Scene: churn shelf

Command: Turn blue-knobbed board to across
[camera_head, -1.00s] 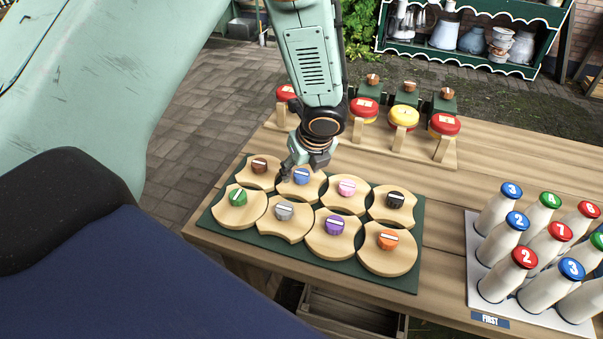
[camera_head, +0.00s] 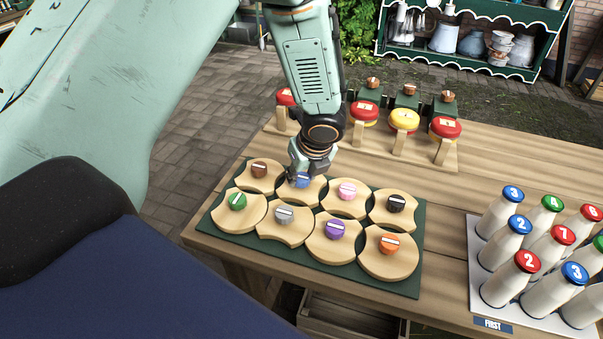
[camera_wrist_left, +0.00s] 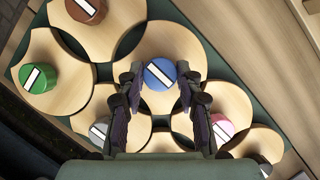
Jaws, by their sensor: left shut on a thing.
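The blue knob (camera_head: 303,180) sits on a pale wooden board (camera_head: 309,194) in the back row, second from the left. The knob also shows in the left wrist view (camera_wrist_left: 159,74), with a white line slanting across its top. My left gripper (camera_head: 299,175) is down at this knob and partly hides it and its board in the head view. In the left wrist view the two fingers of my left gripper (camera_wrist_left: 160,82) stand on either side of the knob, shut on it. My right gripper is in neither view.
Neighbouring boards carry brown (camera_head: 259,170), green (camera_head: 237,201), grey (camera_head: 284,215), pink (camera_head: 347,191), purple (camera_head: 334,229), black (camera_head: 396,203) and orange (camera_head: 389,243) knobs on a green mat (camera_head: 408,278). Red and yellow discs stand behind. A bottle tray (camera_head: 477,262) is at right.

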